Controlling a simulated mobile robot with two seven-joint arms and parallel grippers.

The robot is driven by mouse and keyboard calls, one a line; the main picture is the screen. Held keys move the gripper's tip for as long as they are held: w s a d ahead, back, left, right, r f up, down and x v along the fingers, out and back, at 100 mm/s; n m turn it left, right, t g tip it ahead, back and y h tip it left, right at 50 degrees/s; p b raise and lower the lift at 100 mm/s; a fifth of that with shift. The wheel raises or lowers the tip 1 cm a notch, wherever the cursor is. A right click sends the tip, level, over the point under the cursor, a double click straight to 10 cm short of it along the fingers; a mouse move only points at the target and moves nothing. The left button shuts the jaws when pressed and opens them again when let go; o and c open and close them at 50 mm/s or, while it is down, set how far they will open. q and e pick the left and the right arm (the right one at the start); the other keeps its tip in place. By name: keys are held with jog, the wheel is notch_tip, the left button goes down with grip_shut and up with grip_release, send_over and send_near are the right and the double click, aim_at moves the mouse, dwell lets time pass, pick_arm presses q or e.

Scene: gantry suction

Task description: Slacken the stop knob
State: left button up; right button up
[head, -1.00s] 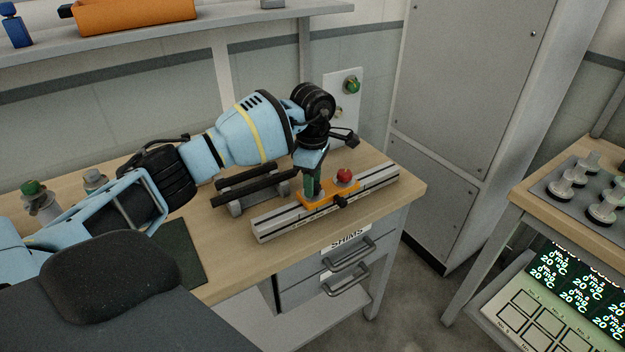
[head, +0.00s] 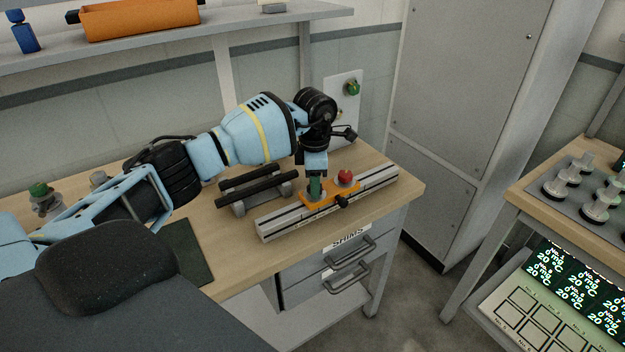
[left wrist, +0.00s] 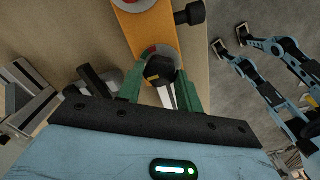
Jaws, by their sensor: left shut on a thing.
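An orange carriage (head: 331,196) sits on a pale metal rail (head: 283,222) on the workbench. It carries a red round knob (head: 345,176) on top and a small black knob (head: 342,202) at its front side. My left gripper (head: 315,194) points down at the carriage's left part. In the left wrist view its green fingers (left wrist: 158,88) are shut on a black knob with a pale pointer (left wrist: 159,69), with a red and green ring around its base. The side black knob (left wrist: 188,14) is clear of the fingers.
A black-topped fixture (head: 255,186) stands close behind the rail. A shims drawer (head: 345,250) is below the bench top. A grey cabinet (head: 455,110) stands behind, and a second table (head: 525,200) with several metal pieces is at right.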

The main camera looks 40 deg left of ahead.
pick_arm(q)
jog(key=shift+n, duration=1)
jog(key=o, duration=1)
jog(key=shift+r, duration=3.9)
